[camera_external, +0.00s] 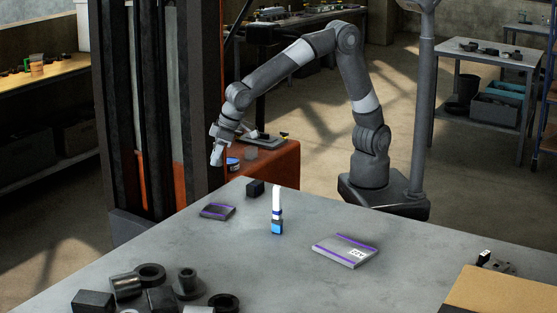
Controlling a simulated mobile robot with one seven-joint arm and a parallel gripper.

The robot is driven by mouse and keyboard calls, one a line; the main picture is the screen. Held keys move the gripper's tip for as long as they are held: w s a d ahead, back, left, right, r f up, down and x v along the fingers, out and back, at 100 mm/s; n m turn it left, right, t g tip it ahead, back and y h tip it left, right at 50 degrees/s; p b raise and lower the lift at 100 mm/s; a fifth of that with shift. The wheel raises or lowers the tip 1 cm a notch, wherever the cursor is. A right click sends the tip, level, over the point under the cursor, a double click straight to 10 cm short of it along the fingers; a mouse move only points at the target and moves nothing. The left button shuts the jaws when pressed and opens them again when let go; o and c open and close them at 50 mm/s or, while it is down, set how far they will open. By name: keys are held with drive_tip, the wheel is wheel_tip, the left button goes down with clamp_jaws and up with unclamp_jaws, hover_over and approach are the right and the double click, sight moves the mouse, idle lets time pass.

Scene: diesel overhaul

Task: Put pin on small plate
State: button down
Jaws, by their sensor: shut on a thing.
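My gripper (217,155) points down at the end of the raised arm, in the left middle of the view. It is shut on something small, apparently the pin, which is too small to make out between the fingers. The small plate (217,211) is a grey slab with purple stripes, lying flat near the table's far left edge. In the picture my gripper is above it, apart from it. A larger grey plate (345,251) with purple stripes and a white label lies further right.
A white and blue bottle (277,212) stands between the plates on the grey table (235,265). A black block (255,188) sits near the small plate. Dark metal parts (160,298) crowd the front left; a cardboard-coloured board (500,290) lies front right. An orange cabinet (270,165) stands behind the table.

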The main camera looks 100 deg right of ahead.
drive_tip(key=d, duration=0.3)
hover_over(210, 210)
drive_tip(key=s, duration=0.2)
drive_tip(key=shift+m, duration=0.3)
drive_tip(key=f, duration=0.7)
drive_tip(key=shift+w, duration=0.2)
drive_tip(key=shift+f, duration=2)
drive_tip(key=shift+f, duration=0.2)
drive_tip(key=c, duration=1.2)
unclamp_jaws()
drive_tip(key=shift+o, duration=0.2)
drive_tip(key=shift+r, duration=0.1)
